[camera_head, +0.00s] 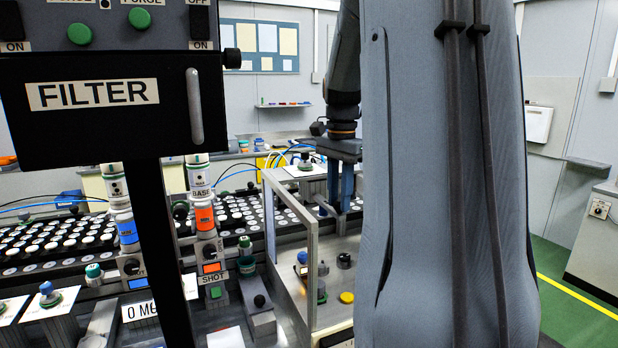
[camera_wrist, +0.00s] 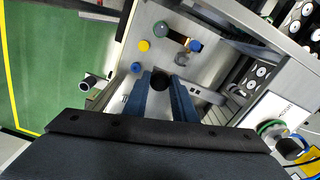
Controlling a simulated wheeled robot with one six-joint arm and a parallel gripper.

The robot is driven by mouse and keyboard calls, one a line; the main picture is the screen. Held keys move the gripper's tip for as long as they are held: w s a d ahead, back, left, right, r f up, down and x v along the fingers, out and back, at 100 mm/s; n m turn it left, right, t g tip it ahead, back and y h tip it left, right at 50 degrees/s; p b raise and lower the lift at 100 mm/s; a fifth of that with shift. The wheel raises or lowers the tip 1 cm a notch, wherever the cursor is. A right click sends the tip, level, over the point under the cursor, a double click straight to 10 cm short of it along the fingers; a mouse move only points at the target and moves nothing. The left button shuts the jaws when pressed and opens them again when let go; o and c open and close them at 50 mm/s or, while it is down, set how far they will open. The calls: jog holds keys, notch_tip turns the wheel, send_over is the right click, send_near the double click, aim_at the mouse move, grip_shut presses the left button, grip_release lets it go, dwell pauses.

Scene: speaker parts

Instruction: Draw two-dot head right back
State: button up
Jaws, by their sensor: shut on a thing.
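My gripper (camera_head: 340,208) has blue fingers and points down over the pale bench at the middle of the head view, behind a framed clear panel. In the wrist view my gripper (camera_wrist: 163,88) is shut on a dark round knob (camera_wrist: 160,79), which sits between the fingertips. What the knob belongs to below is hidden by the fingers. No two-dot mark can be made out on it, so I cannot tell if it is part of the two-dot head. A grey metal piece (camera_wrist: 182,59) stands close to the fingertips on the right.
A blue knob (camera_wrist: 136,67), a yellow knob (camera_wrist: 144,46) and a green round part (camera_wrist: 162,31) are near the gripper. The framed panel (camera_head: 311,270) stands at the bench's left. Trays of white-topped parts (camera_head: 55,243) lie left. Green floor (camera_wrist: 45,60) is open beyond the bench.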

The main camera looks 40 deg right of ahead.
jog(key=s+a+p, duration=0.2)
jog(key=s+p, duration=0.1)
jog(key=s, duration=0.7)
jog(key=s+a+p, duration=0.3)
jog(key=s, duration=0.8)
jog(key=shift+s, duration=0.2)
jog(key=o, duration=1.1)
jog(key=shift+c, duration=0.2)
jog(key=shift+o, duration=0.3)
dwell(2.5)
